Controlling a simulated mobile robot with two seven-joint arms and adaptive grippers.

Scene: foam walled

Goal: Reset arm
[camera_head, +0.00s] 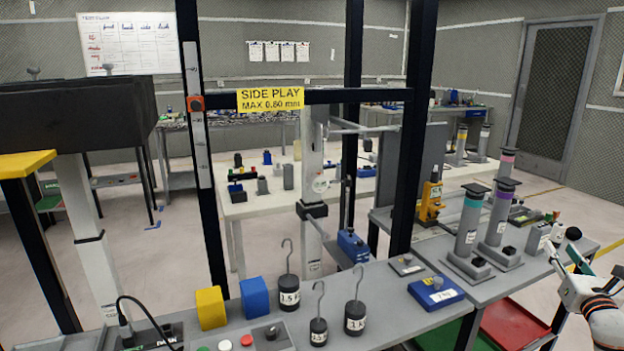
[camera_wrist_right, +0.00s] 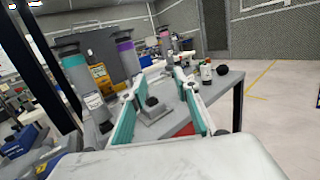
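My right arm comes in at the right edge of the head view. Its white gripper (camera_head: 562,262) is over the right end of the grey bench and points inward. In the right wrist view, the two teal-lined fingers of the right gripper (camera_wrist_right: 160,82) stand wide apart with nothing held between them. A grey block with a black knob (camera_wrist_right: 151,103) shows in the gap, beyond and below the fingers on the bench. My left gripper is in neither view.
Grey posts with teal (camera_head: 470,218) and purple (camera_head: 498,212) bands stand left of the right gripper. A small dark-capped bottle (camera_wrist_right: 206,72) is near the bench edge. Hooked weights (camera_head: 355,317), a blue block (camera_head: 254,297) and a yellow block (camera_head: 211,308) stand on the front bench. Open floor lies right.

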